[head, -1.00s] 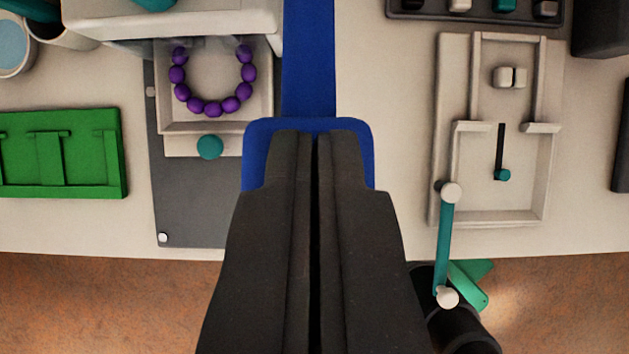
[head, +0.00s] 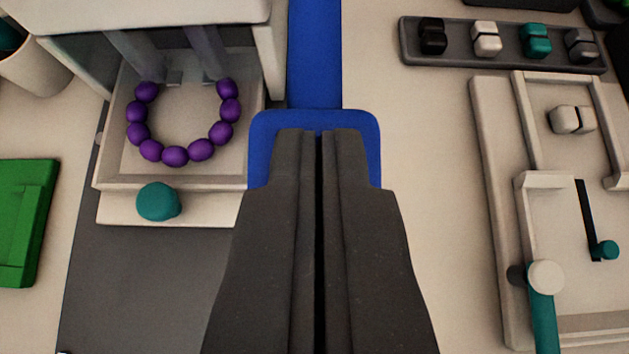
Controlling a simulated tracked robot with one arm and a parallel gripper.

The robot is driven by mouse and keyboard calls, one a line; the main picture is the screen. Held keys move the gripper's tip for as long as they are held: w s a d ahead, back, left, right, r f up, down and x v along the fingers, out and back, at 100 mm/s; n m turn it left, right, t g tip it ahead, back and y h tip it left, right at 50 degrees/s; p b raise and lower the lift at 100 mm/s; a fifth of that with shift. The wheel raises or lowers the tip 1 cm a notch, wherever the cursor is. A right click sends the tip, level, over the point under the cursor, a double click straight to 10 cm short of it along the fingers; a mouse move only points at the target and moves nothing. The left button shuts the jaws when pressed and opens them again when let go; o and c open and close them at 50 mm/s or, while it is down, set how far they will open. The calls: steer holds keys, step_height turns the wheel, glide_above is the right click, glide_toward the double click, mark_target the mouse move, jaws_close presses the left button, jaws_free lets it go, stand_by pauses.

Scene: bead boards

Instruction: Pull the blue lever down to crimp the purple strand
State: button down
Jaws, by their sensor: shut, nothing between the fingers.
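The blue lever (head: 314,55) runs down from the top of the view and ends in a wide blue handle (head: 314,120). My gripper (head: 318,135) is shut and empty, with its fingertips over the handle and hiding its middle and lower part. I cannot tell whether they touch it. The purple strand (head: 175,155) lies as an open loop of beads in a pale tray (head: 110,170) left of the lever. The strand's two ends point up toward two prongs under the pale press housing (head: 150,15). A teal knob (head: 158,202) sits on the tray's front.
A green board (head: 25,220) lies at the left. At the right are a dark rack (head: 415,50) with several beads and a pale board (head: 485,150) with a teal-armed lever (head: 543,320). A white cup (head: 40,75) stands at upper left.

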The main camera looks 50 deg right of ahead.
steer(key=shift+s+f+b, duration=0.25)
steer(key=shift+f+b, duration=0.6)
steer(key=shift+f, duration=0.35)
steer(key=shift+s+d+f, duration=0.1)
steer(key=shift+s+f, duration=0.1)
steer(key=shift+f, duration=0.1)
steer(key=w+d+r+v, duration=0.1)
steer(key=r+v, duration=0.1)
steer(key=v, duration=1.1)
steer(key=shift+a+r+p, duration=0.35)
steer(key=shift+r+p, duration=0.05)
steer(key=shift+p, duration=0.05)
steer(key=shift+w, duration=0.1)
